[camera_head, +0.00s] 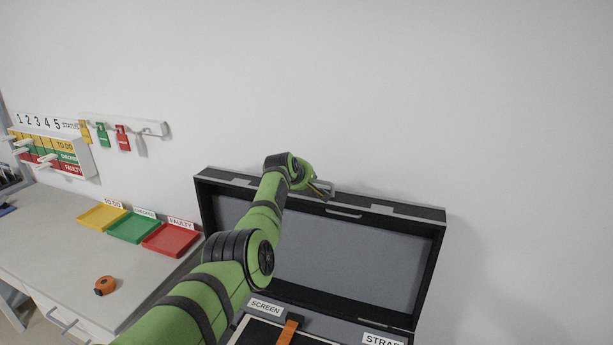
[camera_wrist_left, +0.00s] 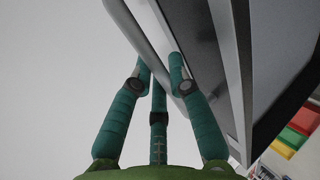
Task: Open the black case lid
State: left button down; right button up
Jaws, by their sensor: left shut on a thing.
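The black case lid (camera_head: 345,250) stands raised, close to upright, with its grey inner lining facing me. The lower part of the case (camera_head: 345,326) shows at the bottom edge, with "SCREEN" and "STRAP" labels. My left gripper (camera_head: 320,190) is at the lid's top edge, left of its middle. In the left wrist view my left gripper (camera_wrist_left: 158,66) is shut around a grey bar, which looks like the lid handle (camera_wrist_left: 131,30), beside the dark lid edge. The exact finger contact is partly hidden. My right gripper is in neither view.
Left of the case is a grey bench (camera_head: 60,245) with yellow (camera_head: 101,216), green (camera_head: 134,228) and red (camera_head: 171,239) trays and an orange round object (camera_head: 105,286). A status board (camera_head: 50,150) and hanging tags (camera_head: 103,135) are on the wall. The wall right of the case is bare.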

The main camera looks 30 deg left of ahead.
pick_arm(q)
jog(key=shift+s+d+f, duration=0.2)
jog(key=shift+f, duration=0.3)
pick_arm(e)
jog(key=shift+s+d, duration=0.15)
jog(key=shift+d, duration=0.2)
pick_arm(q)
jog(key=c, duration=1.1)
grip_release()
jog(key=shift+c, duration=0.2)
jog(key=shift+w, duration=0.1)
jog(key=shift+r, duration=0.1)
jog(key=shift+a+r, duration=0.1)
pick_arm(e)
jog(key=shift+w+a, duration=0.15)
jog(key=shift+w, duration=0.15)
pick_arm(q)
jog(key=shift+r, duration=0.1)
